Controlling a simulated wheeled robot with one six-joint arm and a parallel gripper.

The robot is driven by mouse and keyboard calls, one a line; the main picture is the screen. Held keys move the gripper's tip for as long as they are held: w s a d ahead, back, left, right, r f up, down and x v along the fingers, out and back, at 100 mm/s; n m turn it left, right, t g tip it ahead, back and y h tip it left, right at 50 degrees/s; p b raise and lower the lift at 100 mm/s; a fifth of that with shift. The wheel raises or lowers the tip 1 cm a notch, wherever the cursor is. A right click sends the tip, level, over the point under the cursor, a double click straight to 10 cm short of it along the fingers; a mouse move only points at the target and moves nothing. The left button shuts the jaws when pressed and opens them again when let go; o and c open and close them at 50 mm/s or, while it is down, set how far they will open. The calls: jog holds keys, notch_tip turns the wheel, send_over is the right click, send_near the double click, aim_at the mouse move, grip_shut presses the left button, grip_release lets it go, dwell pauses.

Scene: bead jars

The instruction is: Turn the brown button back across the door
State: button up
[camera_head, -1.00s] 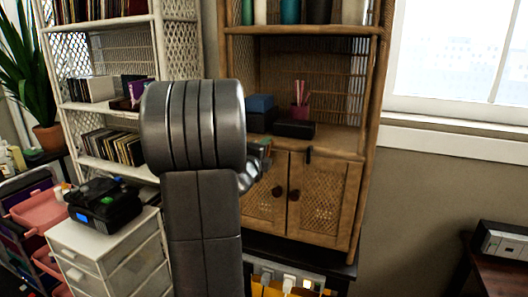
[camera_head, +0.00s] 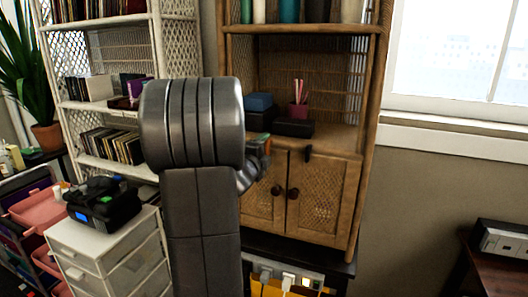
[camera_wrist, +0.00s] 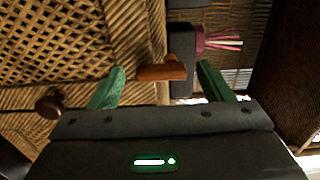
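The brown button (camera_wrist: 162,72) is a small orange-brown bar at the top of a wicker cabinet door (camera_wrist: 75,45). In the wrist view its long side runs from one of my fingers toward the other, which is roughly up and down on the cabinet. My gripper (camera_wrist: 162,68) is open, with one green fingertip on each side of the button and a visible gap on both sides. I cannot tell its exact depth from the button. In the head view my arm hides most of the gripper and part of the left door; only a bit of green fingertip shows.
Round dark knobs (camera_head: 293,194) sit on the two doors. A small dark upright piece (camera_head: 308,152) is at the right door's top. On the shelf above stand dark boxes (camera_head: 294,127) and a pink cup (camera_head: 299,110). A white drawer unit (camera_head: 112,258) stands at left.

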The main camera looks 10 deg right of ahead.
jog(key=b+v, duration=0.1)
jog(key=v, duration=1.2)
jog(key=shift+s+a+b, duration=0.25)
jog(key=shift+s+b, duration=0.1)
jog(key=shift+w, duration=0.1)
jog(key=p+x, duration=0.1)
jog(key=x, duration=1.2)
jog(key=shift+w+d+p, duration=0.3)
jog(key=shift+p, duration=0.05)
